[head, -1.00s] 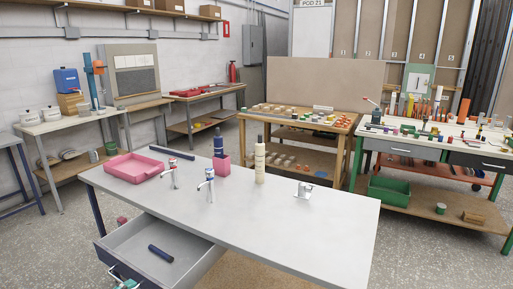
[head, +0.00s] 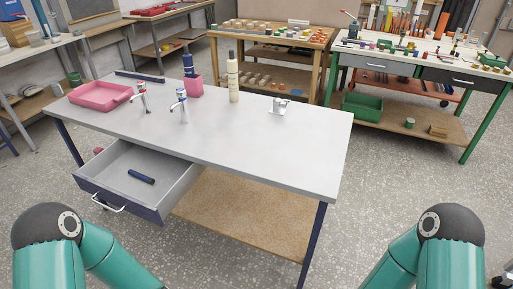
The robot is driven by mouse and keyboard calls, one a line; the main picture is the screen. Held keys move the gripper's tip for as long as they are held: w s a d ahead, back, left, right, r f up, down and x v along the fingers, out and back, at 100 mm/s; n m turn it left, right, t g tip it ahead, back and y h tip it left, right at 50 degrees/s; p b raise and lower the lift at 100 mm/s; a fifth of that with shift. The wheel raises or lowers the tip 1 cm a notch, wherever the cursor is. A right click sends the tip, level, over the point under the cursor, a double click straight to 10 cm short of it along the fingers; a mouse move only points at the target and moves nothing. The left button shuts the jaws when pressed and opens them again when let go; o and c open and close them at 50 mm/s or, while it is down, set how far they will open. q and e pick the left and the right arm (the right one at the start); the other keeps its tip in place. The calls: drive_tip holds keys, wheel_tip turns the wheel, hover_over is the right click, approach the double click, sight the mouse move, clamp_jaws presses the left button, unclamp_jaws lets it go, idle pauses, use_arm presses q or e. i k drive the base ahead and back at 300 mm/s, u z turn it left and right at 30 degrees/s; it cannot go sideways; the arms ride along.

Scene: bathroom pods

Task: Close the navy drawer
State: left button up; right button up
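The navy drawer (head: 128,204) stands pulled out from under the left part of the grey-topped table (head: 230,142). Its front is navy with a pale metal handle (head: 103,203), and its inside is grey. A dark blue bar-shaped object (head: 141,176) lies on the drawer's floor. My two teal arms show only as upper links at the bottom left and bottom right of the head view. Both grippers are outside the picture, and nothing of mine touches the drawer.
The tabletop holds a pink tray (head: 101,95), two taps, a pink cup (head: 194,86) with a dark bottle, a cream bottle (head: 233,80) and a metal fitting (head: 279,105). A brown lower shelf (head: 245,212) lies right of the drawer. Speckled floor is open in front.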

sight(106, 176)
drive_tip(key=z, duration=1.05)
drive_tip(key=i, duration=0.15)
drive_tip(key=u, duration=3.2)
drive_tip(key=i, duration=1.05)
drive_tip(key=z, duration=2.15)
